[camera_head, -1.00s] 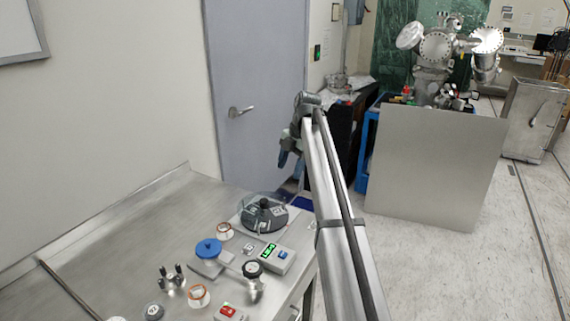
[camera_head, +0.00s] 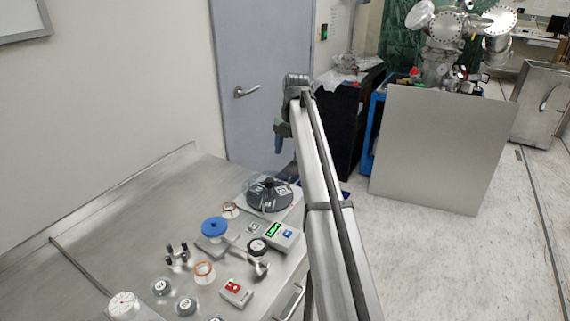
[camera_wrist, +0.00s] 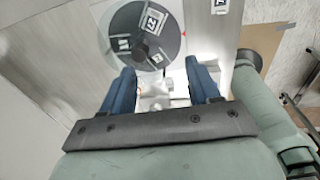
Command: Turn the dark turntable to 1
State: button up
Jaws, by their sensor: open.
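The dark turntable (camera_head: 265,199) is a round dark disc with white number labels and a black centre knob, at the far right of the steel bench. In the wrist view the turntable (camera_wrist: 160,48) lies ahead of the fingers, with a small red pointer mark (camera_wrist: 185,34) at its right rim.
A box with a red switch (camera_head: 236,291) and several dials lie closer. A door (camera_head: 262,70) stands behind the bench.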

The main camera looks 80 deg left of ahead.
notch_tip(320, 180, up, 2)
send_over(269, 179)
jog(key=shift+n+t, duration=0.6)
jog(key=shift+n, duration=0.1)
notch_tip(269, 179, down, 13)
jog(key=shift+r, duration=0.1)
grip_shut()
dwell(0.4)
